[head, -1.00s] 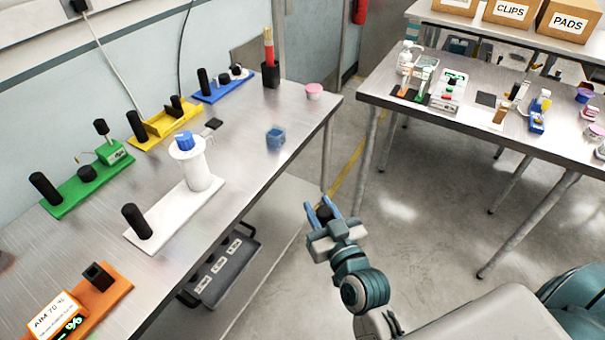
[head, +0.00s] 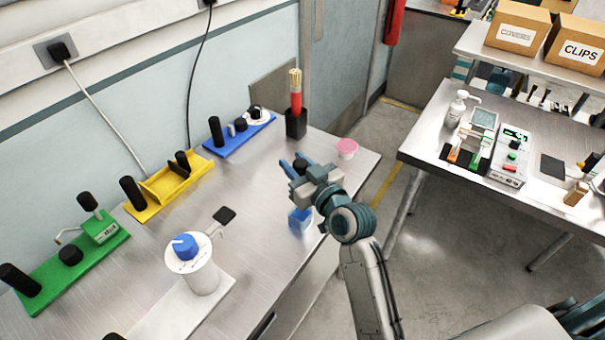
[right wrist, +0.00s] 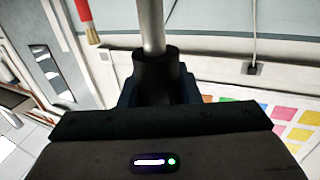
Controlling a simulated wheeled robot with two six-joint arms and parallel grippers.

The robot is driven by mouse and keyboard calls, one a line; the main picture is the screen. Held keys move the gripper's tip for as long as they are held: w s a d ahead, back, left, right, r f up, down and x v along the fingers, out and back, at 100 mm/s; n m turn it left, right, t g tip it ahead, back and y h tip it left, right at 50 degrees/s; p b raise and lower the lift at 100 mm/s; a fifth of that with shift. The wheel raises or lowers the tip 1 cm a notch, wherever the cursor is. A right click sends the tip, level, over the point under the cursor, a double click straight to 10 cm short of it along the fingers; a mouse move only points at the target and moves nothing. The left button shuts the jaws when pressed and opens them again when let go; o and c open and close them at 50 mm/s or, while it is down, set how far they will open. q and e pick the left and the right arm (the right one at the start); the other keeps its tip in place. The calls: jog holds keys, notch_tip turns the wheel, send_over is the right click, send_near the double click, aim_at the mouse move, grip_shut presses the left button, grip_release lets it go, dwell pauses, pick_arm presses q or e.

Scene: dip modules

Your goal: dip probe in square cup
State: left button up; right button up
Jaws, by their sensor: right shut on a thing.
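The blue square cup (head: 298,222) stands on the left metal table near its right edge, partly hidden by my right gripper and wrist. My right gripper (head: 296,163) is above the table, behind the cup in the picture. Its blue fingers are shut on the probe's black handle (head: 302,165). In the right wrist view the black handle (right wrist: 156,75) sits between the fingers, and a grey metal rod (right wrist: 151,25) extends from it past the top edge. The probe's tip is out of view. My left gripper is not in view.
A white stand with a blue knob (head: 186,247) and the green (head: 70,262), yellow (head: 172,185) and blue (head: 238,137) bases line the left. A second table (head: 425,140) is right.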

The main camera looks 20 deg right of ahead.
jog(key=shift+s+a+b, duration=0.1)
jog(key=shift+s+b, duration=0.05)
jog(key=shift+b, duration=0.15)
jog(key=shift+f+b, duration=0.45)
jog(key=shift+f, duration=0.1)
jog(key=shift+f+b, duration=0.65)
jog(key=shift+f, duration=0.15)
pick_arm(q)
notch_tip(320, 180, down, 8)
jog(key=b, duration=0.5)
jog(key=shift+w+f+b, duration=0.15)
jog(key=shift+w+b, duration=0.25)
pick_arm(e)
notch_tip(320, 180, down, 7)
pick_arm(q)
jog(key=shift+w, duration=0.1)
pick_arm(e)
jog(key=shift+r, duration=0.15)
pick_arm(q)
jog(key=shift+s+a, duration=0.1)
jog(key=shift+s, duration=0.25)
